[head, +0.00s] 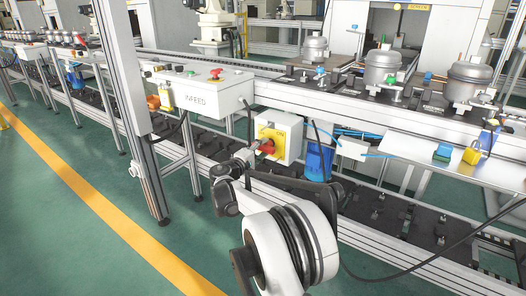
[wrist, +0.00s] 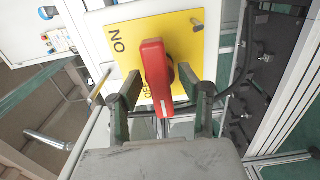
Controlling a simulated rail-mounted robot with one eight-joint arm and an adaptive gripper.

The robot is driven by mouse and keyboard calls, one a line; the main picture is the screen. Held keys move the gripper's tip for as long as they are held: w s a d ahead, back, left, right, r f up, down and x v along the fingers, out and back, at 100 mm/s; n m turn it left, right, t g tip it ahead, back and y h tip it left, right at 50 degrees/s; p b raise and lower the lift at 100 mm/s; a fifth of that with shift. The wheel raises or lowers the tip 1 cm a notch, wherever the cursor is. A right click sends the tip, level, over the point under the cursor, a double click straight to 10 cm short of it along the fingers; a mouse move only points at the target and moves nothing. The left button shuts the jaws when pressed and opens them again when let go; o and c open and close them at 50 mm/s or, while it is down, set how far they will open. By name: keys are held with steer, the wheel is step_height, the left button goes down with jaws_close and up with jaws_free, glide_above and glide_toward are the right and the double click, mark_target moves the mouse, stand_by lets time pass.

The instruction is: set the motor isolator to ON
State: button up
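The motor isolator (head: 293,145) is a pale box with a yellow plate and a red rotary handle, mounted on the front of the conveyor frame. In the wrist view the red handle (wrist: 157,70) stands in front of the yellow plate (wrist: 190,45). The plate reads ON at upper left, and OFF is partly hidden beside the handle's lower part. My gripper (wrist: 160,92) is open, with one finger on each side of the handle and visible gaps to it. In the head view my gripper (head: 248,154) is at the handle, its fingers hard to make out.
The INFEED control box (head: 205,92) with buttons is left of the isolator. A blue motor (head: 318,160) and a junction box (head: 352,149) are close on its right. A yellow padlock (head: 471,153) lies on a shelf further right. A cable hangs nearby.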

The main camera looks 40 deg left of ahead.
steer(key=c, duration=0.9)
steer(key=shift+o, duration=0.2)
steer(key=shift+m, duration=0.4)
steer(key=m, duration=0.4)
steer(key=shift+p, duration=0.4)
steer(key=m, duration=0.4)
steer(key=shift+m, duration=0.3)
steer(key=m+p, duration=0.1)
steer(key=m, duration=0.7)
steer(key=shift+m, duration=0.4)
